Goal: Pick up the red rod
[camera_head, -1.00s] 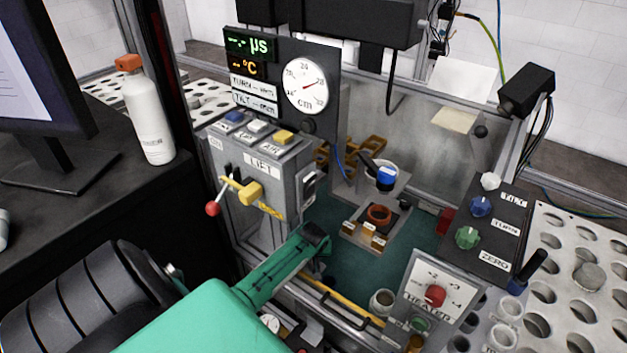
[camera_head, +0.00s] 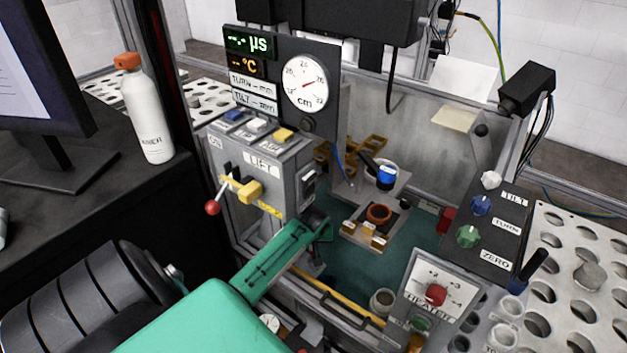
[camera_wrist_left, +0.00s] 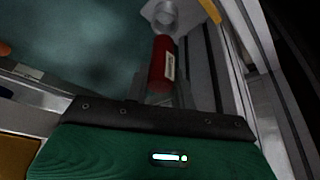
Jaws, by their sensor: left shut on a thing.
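The red rod (camera_wrist_left: 162,62) is a short dark red cylinder with a white label on its side. In the left wrist view it stands out beyond my left gripper (camera_wrist_left: 161,88), which is shut on its near end. A grey metal ring lies at the rod's far end; whether they touch is unclear. In the head view the green left gripper body (camera_head: 295,248) reaches into the enclosure beside the lift box, and its fingers and the rod are hidden there. My right gripper is not in view.
The grey lift box (camera_head: 262,175) with its red-knobbed lever stands close left of my arm. The heater panel (camera_head: 437,290) and knob panel (camera_head: 490,230) stand to the right. A yellow-edged rail crosses in front.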

